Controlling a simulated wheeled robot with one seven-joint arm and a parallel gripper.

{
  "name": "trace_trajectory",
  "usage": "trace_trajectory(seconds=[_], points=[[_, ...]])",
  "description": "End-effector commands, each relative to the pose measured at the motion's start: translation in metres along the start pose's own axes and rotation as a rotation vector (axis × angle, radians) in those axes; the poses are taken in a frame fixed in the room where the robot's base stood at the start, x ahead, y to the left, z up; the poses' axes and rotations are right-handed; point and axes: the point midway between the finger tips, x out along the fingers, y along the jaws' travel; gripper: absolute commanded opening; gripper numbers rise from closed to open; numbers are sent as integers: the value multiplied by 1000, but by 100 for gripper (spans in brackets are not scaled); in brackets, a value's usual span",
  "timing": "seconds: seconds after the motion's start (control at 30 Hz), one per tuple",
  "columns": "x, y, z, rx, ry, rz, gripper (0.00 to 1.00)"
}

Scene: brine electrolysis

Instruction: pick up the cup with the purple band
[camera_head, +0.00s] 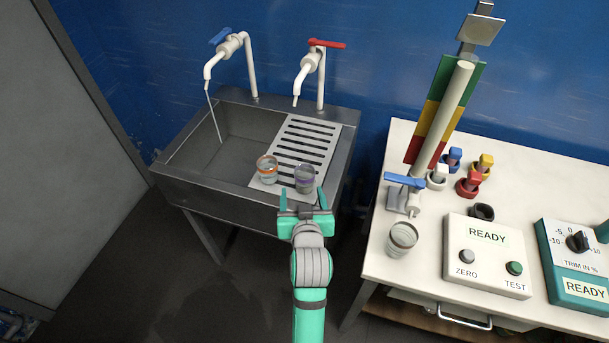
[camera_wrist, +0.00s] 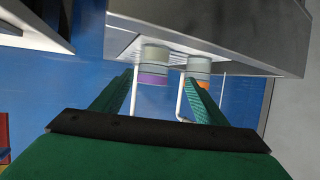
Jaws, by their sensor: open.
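The cup with the purple band (camera_head: 304,180) stands upright on the slotted drainboard of the sink, near its front edge. It also shows in the wrist view (camera_wrist: 153,69), where the scene appears upside down. A similar cup with an orange band (camera_head: 267,169) stands close to its left in the head view, and it also shows in the wrist view (camera_wrist: 198,68). My gripper (camera_head: 303,197) is open and empty, just in front of the purple-banded cup. In the wrist view my fingers (camera_wrist: 160,82) point toward the cups.
The slotted drainboard (camera_head: 306,142) lies right of the sink basin (camera_head: 225,145). A blue-handled tap (camera_head: 225,45) runs water; a red-handled tap (camera_head: 315,65) stands right of it. A white table (camera_head: 400,150) at right carries a clear cup (camera_head: 402,239), a READY box (camera_head: 487,257) and coloured fittings.

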Motion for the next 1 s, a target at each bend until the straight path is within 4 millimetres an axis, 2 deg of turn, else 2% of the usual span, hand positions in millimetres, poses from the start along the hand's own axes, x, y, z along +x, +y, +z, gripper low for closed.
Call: trace_trajectory(seconds=[0.03, 0.1, 0.23, 0.5, 0.77, 1.0], points=[[3, 2, -10, -7, 1, -1, 67], [6, 3, -18, -13, -5, -2, 67], [12, 4, -24, -20, -11, -4, 67], [50, 4, -23, -20, -13, -5, 67], [68, 5, -21, -20, -12, -5, 67], [97, 13, -11, -19, -13, -3, 67]])
